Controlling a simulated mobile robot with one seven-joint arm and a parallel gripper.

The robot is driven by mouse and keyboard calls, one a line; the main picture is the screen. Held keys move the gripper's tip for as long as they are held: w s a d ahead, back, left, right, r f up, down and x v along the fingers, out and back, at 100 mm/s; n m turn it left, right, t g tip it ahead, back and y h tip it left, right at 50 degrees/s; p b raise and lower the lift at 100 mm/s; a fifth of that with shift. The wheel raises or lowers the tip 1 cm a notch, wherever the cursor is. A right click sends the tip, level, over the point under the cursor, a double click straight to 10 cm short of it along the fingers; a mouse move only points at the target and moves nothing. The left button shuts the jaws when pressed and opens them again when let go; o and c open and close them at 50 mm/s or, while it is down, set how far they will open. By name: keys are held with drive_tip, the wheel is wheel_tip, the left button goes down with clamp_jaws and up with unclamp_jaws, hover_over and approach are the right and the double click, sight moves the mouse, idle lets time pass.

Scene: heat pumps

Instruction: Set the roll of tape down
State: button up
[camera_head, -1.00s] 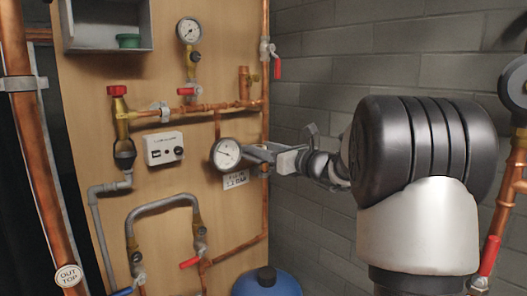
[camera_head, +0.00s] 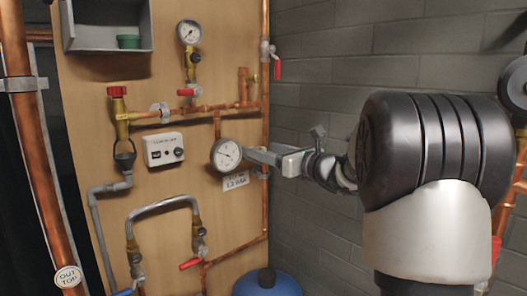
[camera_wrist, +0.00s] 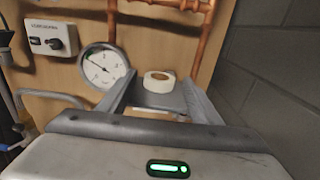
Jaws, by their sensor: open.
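The roll of tape (camera_wrist: 159,81) is a short white ring. In the wrist view it lies flat on a small grey surface (camera_wrist: 160,99) in front of the wooden panel, between the ends of my fingers. My gripper (camera_wrist: 158,90) is open, with one finger on each side of the roll. I see gaps beside the roll, but cannot tell exactly how near its height the fingertips are. In the head view my gripper (camera_head: 254,154) points left at the panel, beside the lower gauge. The roll cannot be made out there.
The lower gauge (camera_head: 226,154) is close to my fingers, with a label (camera_head: 236,181) below it. A copper pipe (camera_head: 265,90) runs up the panel's right edge. A white control box (camera_head: 164,149) is farther left. A blue tank (camera_head: 267,284) stands below. A grey block wall is right.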

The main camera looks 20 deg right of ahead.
drive_tip(key=v, duration=1)
drive_tip(key=shift+s, duration=0.1)
idle(1.0)
